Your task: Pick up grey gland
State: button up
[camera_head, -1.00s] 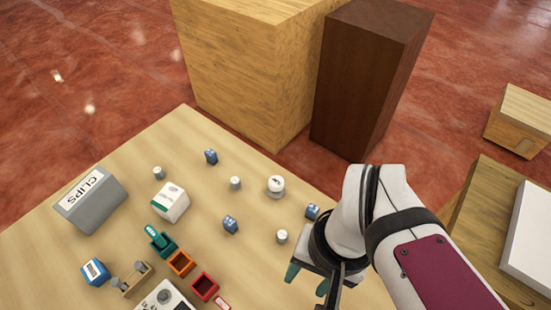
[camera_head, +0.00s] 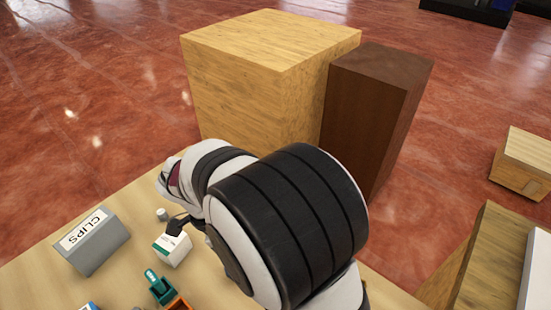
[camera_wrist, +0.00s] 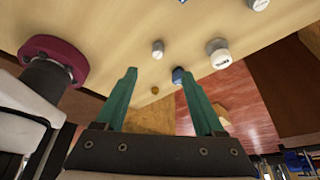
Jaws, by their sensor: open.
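Small grey cylindrical pieces that look like glands stand on the table. One grey gland (camera_wrist: 158,48) shows in the wrist view, beyond and roughly between the fingertips, apart from them. Another grey cylinder (camera_wrist: 258,4) is cut by the top edge. In the head view one grey gland (camera_head: 161,214) stands just left of my arm. My gripper (camera_wrist: 155,72) has two green fingers spread apart with nothing between them.
A white round labelled piece (camera_wrist: 219,52) and a blue piece (camera_wrist: 178,76) are near the right finger. Tall wooden (camera_head: 260,85) and brown (camera_head: 370,110) blocks stand behind.

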jog(key=x, duration=1.6)
jog(key=shift+s+d+r, duration=0.1)
jog(key=shift+s+d, duration=0.15)
jog(key=shift+s, duration=0.05)
grip_shut()
